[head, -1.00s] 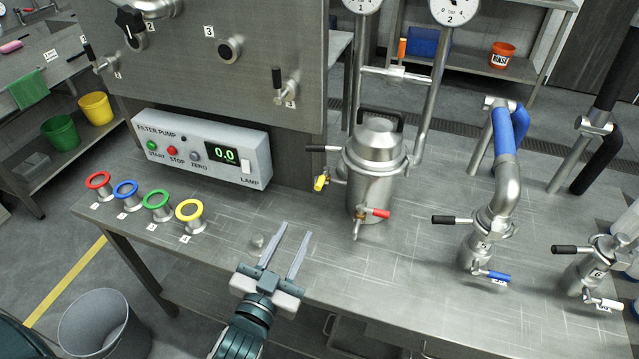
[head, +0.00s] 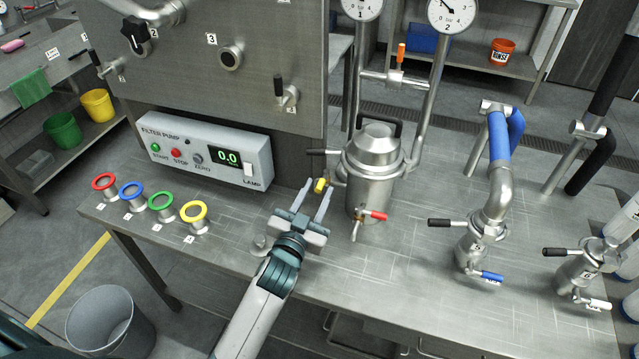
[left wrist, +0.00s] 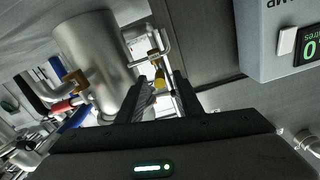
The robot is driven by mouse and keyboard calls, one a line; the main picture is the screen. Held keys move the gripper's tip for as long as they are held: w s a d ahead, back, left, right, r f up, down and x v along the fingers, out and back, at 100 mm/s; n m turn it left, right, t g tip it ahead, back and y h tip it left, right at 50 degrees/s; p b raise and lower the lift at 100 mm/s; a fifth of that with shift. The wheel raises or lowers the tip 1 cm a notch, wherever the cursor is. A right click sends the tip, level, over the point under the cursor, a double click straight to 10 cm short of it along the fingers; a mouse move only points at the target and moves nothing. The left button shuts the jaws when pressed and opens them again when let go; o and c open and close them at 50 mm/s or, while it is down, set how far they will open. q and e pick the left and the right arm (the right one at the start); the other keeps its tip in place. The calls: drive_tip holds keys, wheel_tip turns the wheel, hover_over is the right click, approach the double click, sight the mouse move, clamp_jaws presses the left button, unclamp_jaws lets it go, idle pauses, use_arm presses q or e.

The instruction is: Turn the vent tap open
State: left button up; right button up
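The steel filter vessel (head: 372,178) stands upright on the bench with its lid on. A tap with a yellow handle (head: 320,185) sticks out of its left side; I take this for the vent tap, though no label on it is readable. My left gripper (head: 317,192) is open, its fingers pointing at the yellow handle. In the left wrist view, the yellow handle (left wrist: 159,79) shows between the tips of the open fingers (left wrist: 160,92), with a gap on each side. Whether the fingers reach past it is unclear. My right gripper is not in view.
A red-handled tap (head: 374,215) sits low on the vessel's front, and a black lever (head: 322,152) is above the yellow handle. The filter pump box (head: 205,150) stands to the left, with coloured rings (head: 193,212) in front.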

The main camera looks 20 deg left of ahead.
sight(323, 181)
use_arm(q)
drive_tip(key=shift+w, duration=1.1)
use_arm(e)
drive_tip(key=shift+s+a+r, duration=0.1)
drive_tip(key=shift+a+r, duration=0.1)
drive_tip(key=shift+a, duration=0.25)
use_arm(q)
drive_tip(key=shift+c, duration=0.3)
clamp_jaws()
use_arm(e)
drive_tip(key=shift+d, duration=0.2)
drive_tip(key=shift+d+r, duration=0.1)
